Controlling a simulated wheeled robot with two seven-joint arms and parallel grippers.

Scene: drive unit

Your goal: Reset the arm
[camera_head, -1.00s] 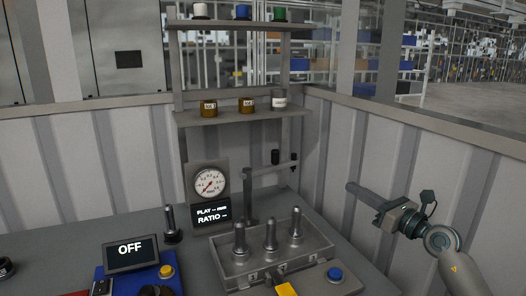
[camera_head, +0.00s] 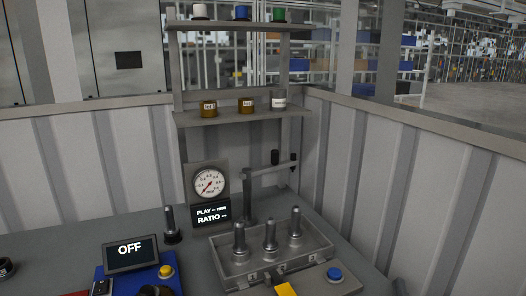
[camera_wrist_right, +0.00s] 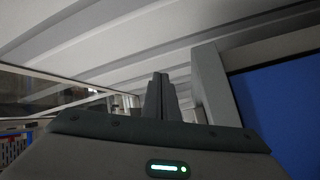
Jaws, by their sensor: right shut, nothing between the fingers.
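My right gripper (camera_wrist_right: 160,78) shows in the right wrist view with its two fingers together and nothing between them. Past it are pale ribbed panels and a grey post. In the head view only a small grey piece at the lower right edge, likely of my right arm, shows. My left gripper is in neither view.
A bracket (camera_head: 248,195) stands behind the tray. A shelf (camera_head: 225,118) holds jars. Ribbed walls enclose the table.

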